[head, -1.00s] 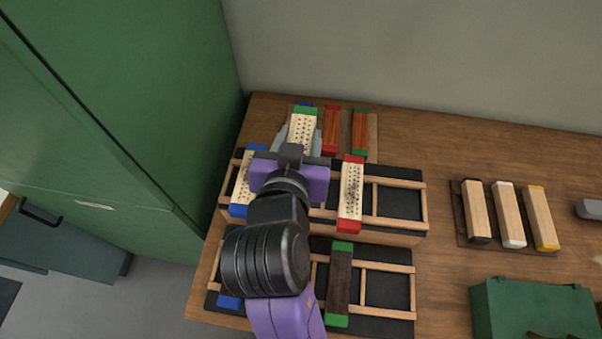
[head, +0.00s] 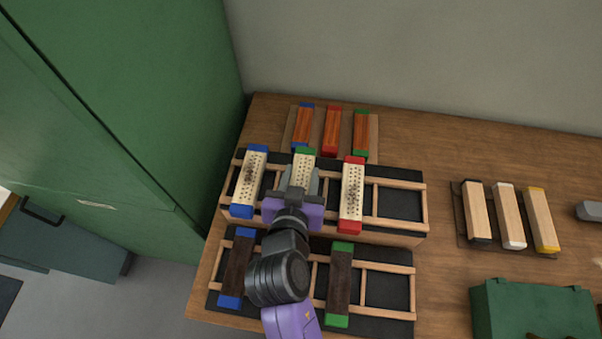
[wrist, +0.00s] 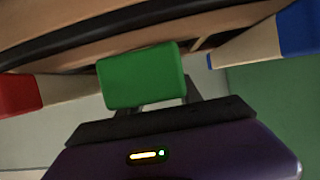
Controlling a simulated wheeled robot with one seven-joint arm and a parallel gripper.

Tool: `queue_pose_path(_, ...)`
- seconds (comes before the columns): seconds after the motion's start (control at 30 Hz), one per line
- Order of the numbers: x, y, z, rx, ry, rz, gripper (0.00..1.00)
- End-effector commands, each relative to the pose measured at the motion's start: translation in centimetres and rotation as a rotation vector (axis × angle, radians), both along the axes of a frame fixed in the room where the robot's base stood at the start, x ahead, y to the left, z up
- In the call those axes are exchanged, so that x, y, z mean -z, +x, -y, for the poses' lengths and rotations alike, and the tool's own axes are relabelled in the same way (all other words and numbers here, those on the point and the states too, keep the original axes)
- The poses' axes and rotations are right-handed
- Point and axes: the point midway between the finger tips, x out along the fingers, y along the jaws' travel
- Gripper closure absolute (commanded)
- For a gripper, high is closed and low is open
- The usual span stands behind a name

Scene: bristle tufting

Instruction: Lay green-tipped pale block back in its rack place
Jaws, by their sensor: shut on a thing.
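The green-tipped pale block (head: 303,163) is in my gripper (head: 299,183), between the blue-tipped pale block (head: 249,180) and the red-tipped pale block (head: 351,195) of the upper rack (head: 398,202). My gripper is shut on it and hides its near part in the head view. In the wrist view the block's green end (wrist: 142,77) faces the camera, with a red end (wrist: 18,95) at left and a blue end (wrist: 298,28) at right. I cannot tell whether the block touches the rack.
The lower rack (head: 389,290) holds a blue-tipped dark block (head: 237,268) and a green-tipped dark block (head: 340,284). Several reddish blocks (head: 331,130) lie behind. Pale blocks (head: 509,215) and a green box (head: 535,308) are at right. A green cabinet (head: 130,120) stands at left.

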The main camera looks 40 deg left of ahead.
Motion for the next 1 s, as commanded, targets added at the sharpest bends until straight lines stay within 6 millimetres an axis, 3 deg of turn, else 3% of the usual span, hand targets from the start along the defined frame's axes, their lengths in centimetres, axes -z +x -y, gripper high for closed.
queue_pose_path(0.5, 1.0, 0.0, 0.0, -0.001, 0.001, 0.002, 1.0)
queue_pose_path(0.53, 0.9, 0.0, 0.0, -0.001, 0.001, 0.001, 0.55)
queue_pose_path(0.63, 0.9, 0.0, 0.0, -0.001, 0.0, 0.0, 0.37)
queue_pose_path(1.0, 0.6, 0.0, 0.0, -0.001, 0.0, 0.0, 0.37)
